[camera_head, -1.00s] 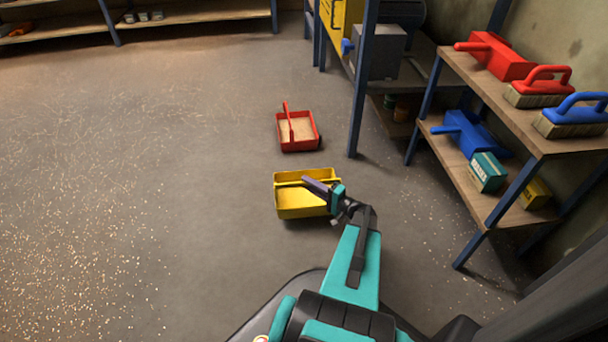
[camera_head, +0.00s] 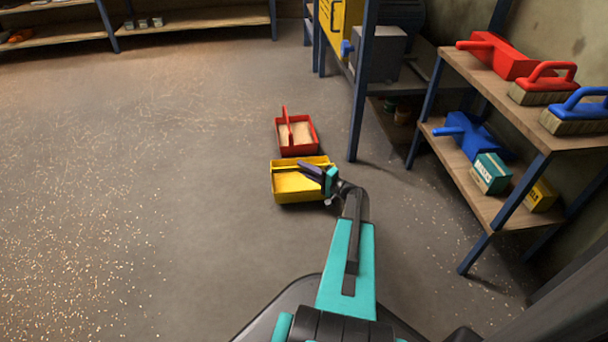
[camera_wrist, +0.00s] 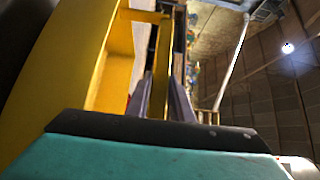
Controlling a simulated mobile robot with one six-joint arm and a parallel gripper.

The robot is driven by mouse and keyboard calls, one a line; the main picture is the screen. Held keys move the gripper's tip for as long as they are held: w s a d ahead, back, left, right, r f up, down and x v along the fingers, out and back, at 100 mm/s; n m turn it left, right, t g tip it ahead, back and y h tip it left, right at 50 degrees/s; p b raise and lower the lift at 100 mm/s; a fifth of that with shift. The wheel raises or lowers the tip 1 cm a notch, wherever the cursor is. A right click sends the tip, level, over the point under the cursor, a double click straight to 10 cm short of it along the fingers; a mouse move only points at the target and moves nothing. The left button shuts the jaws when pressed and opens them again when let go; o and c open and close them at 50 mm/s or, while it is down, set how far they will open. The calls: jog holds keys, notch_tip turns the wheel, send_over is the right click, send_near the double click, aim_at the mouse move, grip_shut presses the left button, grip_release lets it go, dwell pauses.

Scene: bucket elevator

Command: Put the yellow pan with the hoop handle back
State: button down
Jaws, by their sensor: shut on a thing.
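The yellow pan (camera_head: 296,190) is in the middle of the head view, just in front of a red pan. It is a shallow open tray with a bar-like handle (camera_head: 290,166) across its top. My gripper (camera_head: 308,170) reaches over the pan's right side and is shut on the handle. In the wrist view the yellow pan (camera_wrist: 70,65) fills the left, and the dark fingers (camera_wrist: 162,98) close around the yellow handle bar. Whether the pan touches the floor or hangs just above it, I cannot tell. The inside of the pan looks empty where visible.
A red pan (camera_head: 297,137) with sandy contents stands on the floor directly behind the yellow pan. At right, a shelf (camera_head: 500,110) holds red and blue scoops, brushes and boxes. A blue post (camera_head: 363,110) stands nearby. The floor (camera_head: 150,180) at left is open, with scattered grains.

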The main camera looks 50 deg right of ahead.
jog(key=shift+w+d+f+b, duration=0.15)
jog(key=shift+f+b, duration=0.35)
jog(key=shift+f, duration=0.1)
jog(key=shift+w+d+f+b, duration=0.15)
jog(key=shift+w+f+b, duration=0.05)
jog(key=shift+f+b, duration=0.4)
jog(key=shift+w+d+f+b, duration=0.15)
jog(key=shift+f+b, duration=0.3)
jog(key=shift+f, duration=0.3)
jog(key=c, duration=1.6)
grip_release()
jog(key=shift+o, duration=0.2)
